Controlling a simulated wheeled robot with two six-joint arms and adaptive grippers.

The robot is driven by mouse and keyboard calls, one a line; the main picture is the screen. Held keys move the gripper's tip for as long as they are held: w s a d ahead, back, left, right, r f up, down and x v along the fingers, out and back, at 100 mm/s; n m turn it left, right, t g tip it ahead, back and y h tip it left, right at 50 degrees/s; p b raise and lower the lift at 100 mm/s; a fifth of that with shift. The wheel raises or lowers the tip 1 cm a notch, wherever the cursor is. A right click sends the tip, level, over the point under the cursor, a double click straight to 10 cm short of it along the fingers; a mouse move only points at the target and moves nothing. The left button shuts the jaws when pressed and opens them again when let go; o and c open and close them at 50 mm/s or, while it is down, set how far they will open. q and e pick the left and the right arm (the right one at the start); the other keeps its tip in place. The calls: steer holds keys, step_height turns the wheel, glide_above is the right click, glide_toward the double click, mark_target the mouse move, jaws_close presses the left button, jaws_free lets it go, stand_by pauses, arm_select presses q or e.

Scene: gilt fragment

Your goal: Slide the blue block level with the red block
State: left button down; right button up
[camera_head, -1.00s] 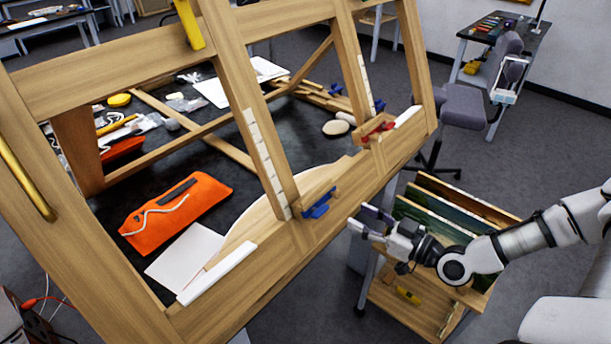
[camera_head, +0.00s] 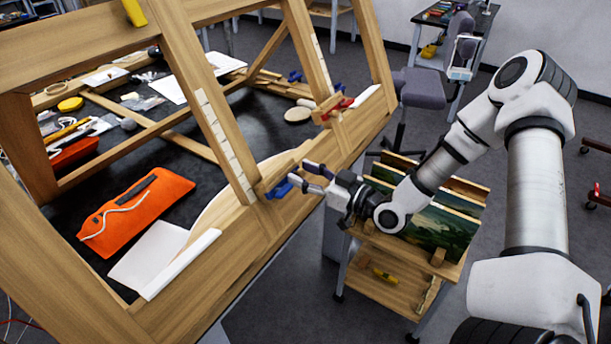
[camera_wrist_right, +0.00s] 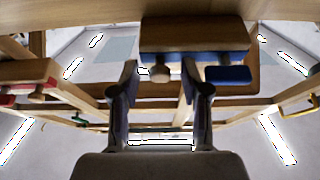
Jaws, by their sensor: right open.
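The blue block (camera_head: 279,191) sits on the wooden frame's slanted rail, beside the foot of a tape-marked upright. The red block (camera_head: 335,109) sits farther up the same rail, to the right. My right gripper (camera_head: 307,175) is open at the near side of the blue block. In the right wrist view the blue block (camera_wrist_right: 195,35) is wood with a blue edge, a round knob (camera_wrist_right: 160,74) and a blue tab. The knob appears between my open fingertips; I cannot tell whether they touch it. The red block (camera_wrist_right: 28,72) is at the left there. My left gripper is out of view.
The large wooden frame (camera_head: 85,47) stands over a black table holding an orange pouch (camera_head: 137,212), white sheets and small tools. A wooden rack with paintings (camera_head: 440,228) stands below my right arm.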

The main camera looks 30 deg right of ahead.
steer(key=shift+s, duration=0.1)
jaws_close()
steer(key=r, duration=0.1)
steer(key=w+r+p, duration=0.1)
steer(key=r, duration=0.1)
steer(key=w+r+p, duration=0.1)
steer(key=r, duration=0.1)
steer(key=shift+a, duration=0.35)
steer(key=shift+a+r, duration=0.1)
steer(key=shift+r, duration=0.1)
steer(key=shift+f, duration=0.1)
jaws_free()
steer(key=shift+w, duration=0.1)
step_height(320, 180, up, 10)
